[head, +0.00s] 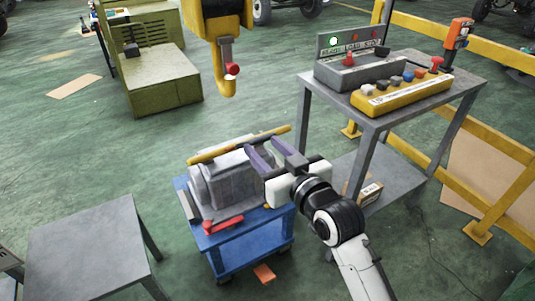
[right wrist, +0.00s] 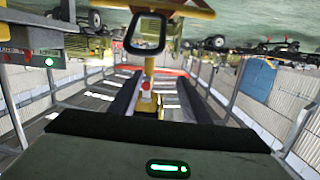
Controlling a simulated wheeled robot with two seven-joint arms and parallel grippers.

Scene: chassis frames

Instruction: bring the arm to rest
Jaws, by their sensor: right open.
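My right gripper (head: 262,154) reaches in from the lower right in the head view, over the right side of a grey machine casting (head: 222,185). Its two dark purple fingers are apart with nothing seen between them. In the right wrist view the open fingers (right wrist: 158,98) frame a gap, with a yellow post and a red spot visible beyond. A yellow bar (head: 215,152) lies across the top of the casting; whether a finger touches it I cannot tell. My left gripper is not in view.
The casting stands on a blue cart (head: 245,238) with a red piece on its edge. A yellow hoist hook (head: 229,84) hangs behind. A grey table (head: 445,88) with control boxes stands right, before yellow railing (head: 490,150). A grey table (head: 85,245) stands lower left.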

